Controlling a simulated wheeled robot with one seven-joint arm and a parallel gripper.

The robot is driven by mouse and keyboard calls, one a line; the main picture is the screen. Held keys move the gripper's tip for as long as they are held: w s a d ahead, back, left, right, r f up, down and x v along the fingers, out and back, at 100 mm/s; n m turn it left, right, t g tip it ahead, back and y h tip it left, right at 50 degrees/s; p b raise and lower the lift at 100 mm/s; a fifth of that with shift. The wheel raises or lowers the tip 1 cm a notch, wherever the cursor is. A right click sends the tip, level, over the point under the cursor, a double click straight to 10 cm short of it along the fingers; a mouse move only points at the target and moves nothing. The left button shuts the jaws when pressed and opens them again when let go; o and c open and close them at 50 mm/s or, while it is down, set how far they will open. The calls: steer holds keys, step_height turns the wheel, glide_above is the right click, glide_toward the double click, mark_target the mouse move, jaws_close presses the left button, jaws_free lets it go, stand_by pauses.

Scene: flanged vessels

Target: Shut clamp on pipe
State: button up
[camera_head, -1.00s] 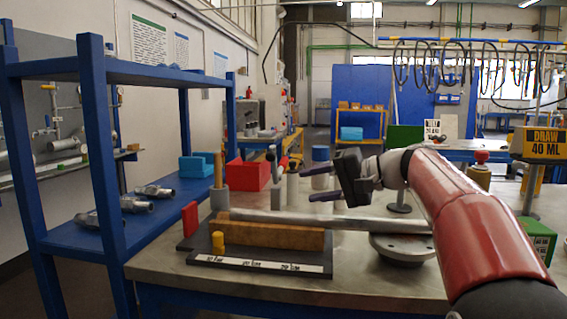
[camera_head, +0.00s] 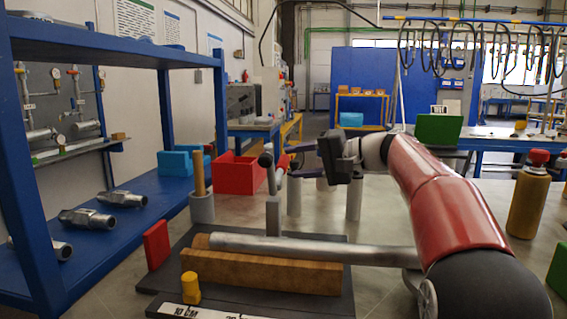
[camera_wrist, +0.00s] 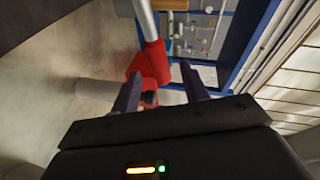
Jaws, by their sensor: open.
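The pipe (camera_head: 330,248) is a grey metal tube lying along a wooden block on a dark base plate. A clamp with a red part (camera_head: 284,162) and a grey arm stands behind the pipe; its arm is raised, clear of the pipe. My gripper (camera_head: 294,153) is open at the clamp's red part, its fingers pointing left. In the wrist view, the red part (camera_wrist: 150,65) lies in front of and partly between my open fingers (camera_wrist: 160,90), with a grey bar running up from it. I cannot tell whether the fingers touch it.
A yellow peg (camera_head: 191,288) and a scale strip stand at the plate's front. A red block (camera_head: 156,245) and a grey cup (camera_head: 202,208) are at its left. Grey posts (camera_head: 354,200) stand behind. A blue shelf (camera_head: 110,215) with metal fittings is left; a yellow bottle (camera_head: 528,205) is right.

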mark_target(288, 163)
steer(key=shift+x, duration=2.25)
steer(key=shift+d, duration=0.1)
jaws_close()
